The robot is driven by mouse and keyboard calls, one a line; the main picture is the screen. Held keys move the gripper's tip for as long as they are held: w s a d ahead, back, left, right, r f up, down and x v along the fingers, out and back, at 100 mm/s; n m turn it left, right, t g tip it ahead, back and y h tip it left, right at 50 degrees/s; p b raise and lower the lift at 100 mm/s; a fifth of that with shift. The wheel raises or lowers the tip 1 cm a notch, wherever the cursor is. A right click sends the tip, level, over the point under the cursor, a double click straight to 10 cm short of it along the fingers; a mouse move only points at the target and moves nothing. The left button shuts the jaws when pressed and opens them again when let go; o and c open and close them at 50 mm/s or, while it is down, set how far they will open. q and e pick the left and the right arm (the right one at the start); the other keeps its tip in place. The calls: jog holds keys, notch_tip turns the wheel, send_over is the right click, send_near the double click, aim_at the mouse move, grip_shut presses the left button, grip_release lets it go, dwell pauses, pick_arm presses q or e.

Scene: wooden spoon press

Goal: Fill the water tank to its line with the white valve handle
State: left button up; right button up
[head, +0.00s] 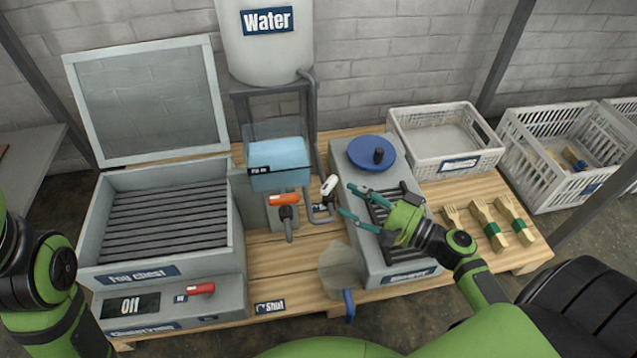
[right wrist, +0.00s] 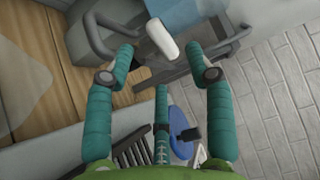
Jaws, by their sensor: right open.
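The white valve handle (head: 329,184) stands tilted on a grey pipe beside the water tank (head: 279,165). The clear tank holds light blue water; its upper part looks empty. A small dark label is on its front, and I cannot make out the fill line. My right gripper (head: 346,199) is open and empty, its fingertips just right of the white handle. In the right wrist view the white handle (right wrist: 162,38) shows between and just beyond the teal fingers (right wrist: 160,62), apparently untouched. My left arm shows at the left edge; its gripper is out of view.
A white Water drum (head: 265,60) stands behind the tank. An orange handle (head: 284,199) is just left of the white one. The fog chest (head: 165,260) is at left; a grey machine with a blue disc (head: 371,153) is right. Wooden utensils (head: 491,224) and crates (head: 446,140) lie further right.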

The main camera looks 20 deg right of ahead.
aim_at(334, 199)
jog(key=shift+b+x, duration=0.65)
jog(key=shift+x, duration=2.1)
grip_shut()
